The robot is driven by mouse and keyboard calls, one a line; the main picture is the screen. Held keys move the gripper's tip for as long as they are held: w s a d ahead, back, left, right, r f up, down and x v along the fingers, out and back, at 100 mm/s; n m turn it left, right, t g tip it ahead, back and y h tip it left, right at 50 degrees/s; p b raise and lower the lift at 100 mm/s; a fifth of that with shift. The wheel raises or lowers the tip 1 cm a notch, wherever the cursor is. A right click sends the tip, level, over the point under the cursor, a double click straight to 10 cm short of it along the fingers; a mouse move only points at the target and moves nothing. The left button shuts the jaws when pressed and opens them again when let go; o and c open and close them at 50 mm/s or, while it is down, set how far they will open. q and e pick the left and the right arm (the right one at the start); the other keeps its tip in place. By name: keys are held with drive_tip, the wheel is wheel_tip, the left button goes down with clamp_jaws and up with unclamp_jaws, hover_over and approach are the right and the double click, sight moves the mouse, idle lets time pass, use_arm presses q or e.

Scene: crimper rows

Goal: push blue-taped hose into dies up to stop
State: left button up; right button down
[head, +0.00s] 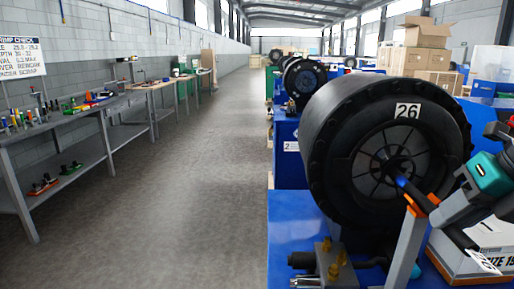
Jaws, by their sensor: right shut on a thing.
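The black crimper (335,130) marked 26 fills the right side of the head view. Its round grey dies (372,178) face me around a dark centre opening. The blue-taped hose (404,184) runs from the right toward that opening. Its dark front end (395,165) reaches the opening; how deep it sits, and the stop, I cannot see. My right gripper (436,204) comes in from the right edge and is shut on the hose behind the blue tape. Part of the hose is hidden by the gripper. My left gripper is not in view.
A grey post (408,245) with an orange top stands under the hose. Brass fittings (333,254) sit on the blue bench (292,235) in front. A white box (455,262) is at the lower right. More crimpers (303,78) stand behind. The aisle at left is clear.

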unclamp_jaws()
idle(0.9)
idle(0.4)
drive_tip(key=v, duration=0.7)
idle(0.6)
idle(0.4)
